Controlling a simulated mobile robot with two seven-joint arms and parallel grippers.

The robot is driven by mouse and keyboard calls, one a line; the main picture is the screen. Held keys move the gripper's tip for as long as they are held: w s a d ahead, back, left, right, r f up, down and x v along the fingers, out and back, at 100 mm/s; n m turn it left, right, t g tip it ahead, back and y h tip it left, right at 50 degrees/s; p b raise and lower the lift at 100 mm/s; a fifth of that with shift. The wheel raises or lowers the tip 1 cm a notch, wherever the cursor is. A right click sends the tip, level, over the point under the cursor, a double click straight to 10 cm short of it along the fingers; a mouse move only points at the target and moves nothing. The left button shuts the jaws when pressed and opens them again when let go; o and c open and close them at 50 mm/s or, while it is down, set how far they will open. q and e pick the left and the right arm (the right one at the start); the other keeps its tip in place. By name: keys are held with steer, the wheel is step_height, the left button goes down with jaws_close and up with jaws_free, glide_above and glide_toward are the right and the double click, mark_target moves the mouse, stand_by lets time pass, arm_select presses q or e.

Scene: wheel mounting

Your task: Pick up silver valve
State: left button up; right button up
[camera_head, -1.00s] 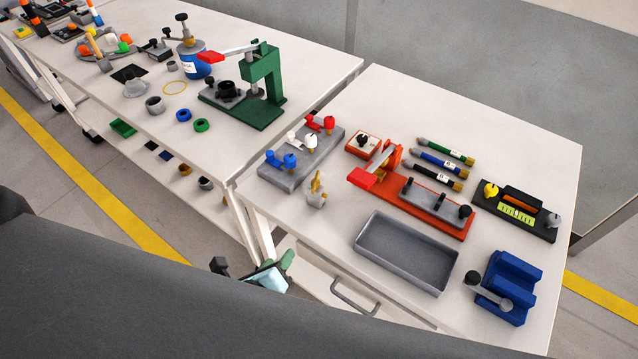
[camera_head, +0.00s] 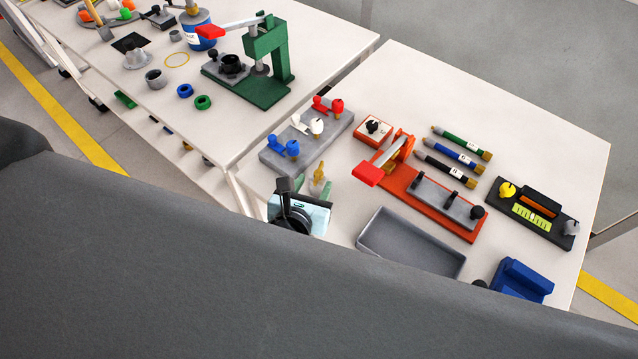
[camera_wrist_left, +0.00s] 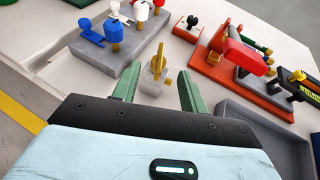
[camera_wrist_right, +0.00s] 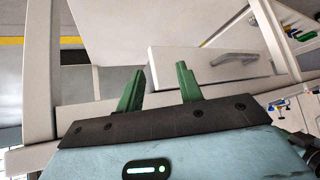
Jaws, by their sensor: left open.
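The silver valve (camera_head: 319,190) is a small grey block with an upright brass stem and handle on the near left of the right table, partly hidden by my gripper in the head view. The left wrist view shows the valve (camera_wrist_left: 156,83) between and just beyond the fingertips. My left gripper (camera_head: 311,188) is open and empty, close to the valve's near side; contact cannot be told. My right gripper (camera_wrist_right: 160,70) has its green fingers apart with nothing between them, in front of a table drawer.
A grey rack (camera_head: 283,158) with blue, white and red valves stands just behind the silver valve. An orange fixture (camera_head: 410,195) with a red-handled lever is to the right. A grey empty tray (camera_head: 410,243) lies at the front. Bare tabletop lies between valve and tray.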

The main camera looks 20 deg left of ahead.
mark_target(317, 174)
arm_select(q)
steer(key=shift+r+x, duration=0.15)
steer(key=shift+x, duration=1.15)
steer(key=shift+r+x, duration=0.15)
steer(key=shift+x, duration=1.2)
steer(key=shift+w+a, duration=0.1)
steer(key=shift+c, duration=0.2)
jaws_close()
